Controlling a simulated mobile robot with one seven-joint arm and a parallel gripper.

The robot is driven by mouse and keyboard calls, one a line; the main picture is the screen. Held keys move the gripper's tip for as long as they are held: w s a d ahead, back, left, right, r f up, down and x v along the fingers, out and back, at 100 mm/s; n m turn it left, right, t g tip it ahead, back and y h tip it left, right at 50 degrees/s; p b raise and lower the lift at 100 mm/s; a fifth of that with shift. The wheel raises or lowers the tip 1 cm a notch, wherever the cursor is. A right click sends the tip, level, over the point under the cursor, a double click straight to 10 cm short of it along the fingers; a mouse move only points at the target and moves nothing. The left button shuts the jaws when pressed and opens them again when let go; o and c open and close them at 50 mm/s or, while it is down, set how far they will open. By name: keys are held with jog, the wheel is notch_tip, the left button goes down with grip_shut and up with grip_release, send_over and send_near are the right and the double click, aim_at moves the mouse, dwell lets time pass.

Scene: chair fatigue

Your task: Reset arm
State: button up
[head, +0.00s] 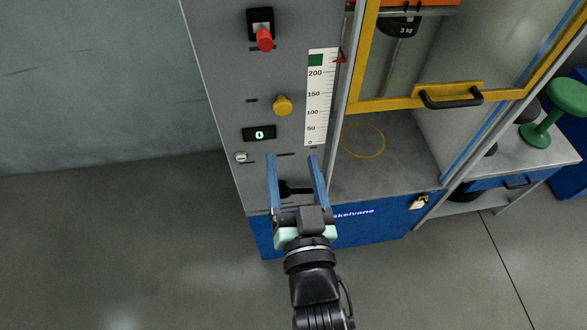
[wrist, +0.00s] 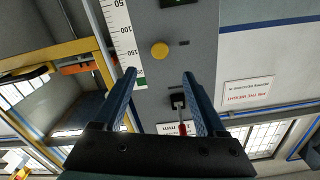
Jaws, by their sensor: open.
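My gripper (head: 294,168) is open and empty, with its two blue fingers spread apart. In the head view it is in front of the lower part of a grey control panel (head: 223,75), pointing at it. Behind the fingers a dark handle-like part (head: 296,188) shows, partly covered by the gripper; I cannot tell if they touch. In the wrist view the fingers (wrist: 160,82) frame the panel, with a yellow knob (wrist: 160,50) ahead of them. A red-tipped lever (wrist: 181,118) shows between the fingers. The panel appears upside down there.
The head view shows a red knob (head: 265,40), a display reading 0 (head: 259,133) and a scale (head: 319,100) on the panel. At right is a yellow-framed door (head: 400,103) with a black handle (head: 450,98). Open floor (head: 120,240) lies left.

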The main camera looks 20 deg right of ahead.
dwell(0.6)
jog(key=w+a+r+n+y, duration=0.3)
jog(key=w+a+r, duration=0.35)
jog(key=r, duration=0.45)
jog(key=w+a+r+n+y, duration=0.25)
jog(key=w+a+r, duration=0.35)
jog(key=r, duration=0.5)
jog(key=s+r+t, duration=0.5)
jog(key=s+r, duration=0.2)
jog(key=r, duration=0.5)
jog(key=s+r+t, duration=0.5)
jog(key=s+r, duration=0.2)
jog(key=r, duration=0.5)
jog(key=shift+s+a+r+n, duration=0.2)
jog(key=shift+a+r+n, duration=0.1)
jog(key=shift+a+n, duration=0.05)
jog(key=shift+h, duration=0.25)
